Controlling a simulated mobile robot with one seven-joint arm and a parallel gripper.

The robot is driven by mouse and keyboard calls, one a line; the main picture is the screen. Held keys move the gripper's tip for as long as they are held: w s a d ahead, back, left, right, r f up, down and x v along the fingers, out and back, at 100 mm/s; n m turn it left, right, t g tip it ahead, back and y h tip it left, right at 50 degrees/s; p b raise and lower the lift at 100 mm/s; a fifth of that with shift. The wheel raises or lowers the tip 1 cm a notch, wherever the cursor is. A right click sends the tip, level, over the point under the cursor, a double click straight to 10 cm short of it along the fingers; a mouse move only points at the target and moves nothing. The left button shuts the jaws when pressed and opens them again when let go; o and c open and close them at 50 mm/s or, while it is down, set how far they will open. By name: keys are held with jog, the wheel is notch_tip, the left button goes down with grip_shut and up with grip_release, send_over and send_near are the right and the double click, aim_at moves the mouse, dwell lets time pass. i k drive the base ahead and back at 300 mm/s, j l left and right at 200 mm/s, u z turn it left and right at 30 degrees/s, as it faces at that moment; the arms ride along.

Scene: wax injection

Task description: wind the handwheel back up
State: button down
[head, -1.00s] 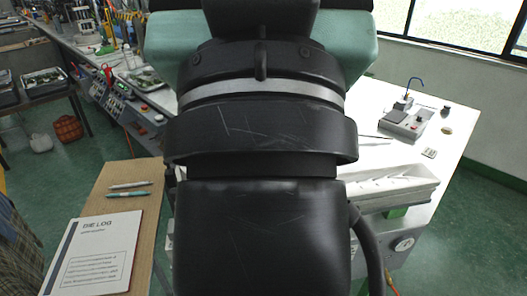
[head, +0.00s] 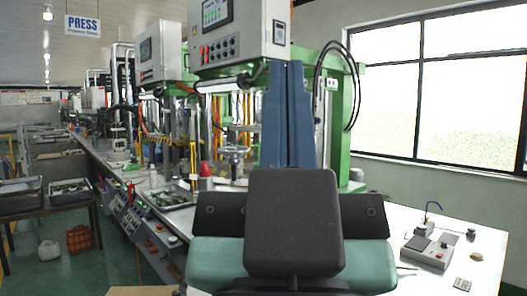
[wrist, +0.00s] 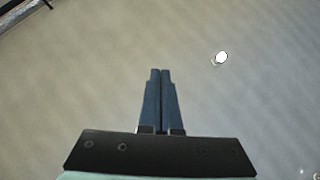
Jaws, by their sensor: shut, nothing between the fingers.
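My gripper (head: 287,66) points upward in the middle of the head view, its two blue fingers shut together and empty. It stands in front of the green-framed press. In the wrist view my gripper (wrist: 161,72) also shows its fingers side by side, against a plain grey surface, with no handwheel there. What looks like a small metal handwheel (head: 234,153) is at the press's lower part, left of and beyond my fingers. My gripper is apart from it. Part of the press behind my fingers and wrist is hidden.
A control box (head: 238,33) hangs above the bench at upper centre. A small grey device (head: 428,250) sits on the white table at right. The wrist view shows a bright round lamp (wrist: 220,58).

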aim_at(233, 159)
jog(key=i+l+z, duration=0.1)
jog(key=i, duration=0.2)
jog(key=i+l, duration=0.2)
jog(key=i, duration=0.3)
jog(key=i+l+u, duration=0.1)
jog(key=i, duration=0.4)
jog(key=i+l+u, duration=0.1)
jog(key=i+l, duration=0.2)
jog(key=i, duration=0.2)
jog(key=i+l+u, duration=0.1)
jog(key=u, duration=0.25)
jog(key=i+l+u, duration=0.2)
jog(key=u, duration=0.15)
jog(key=i+l+u, duration=0.2)
jog(key=u, duration=0.15)
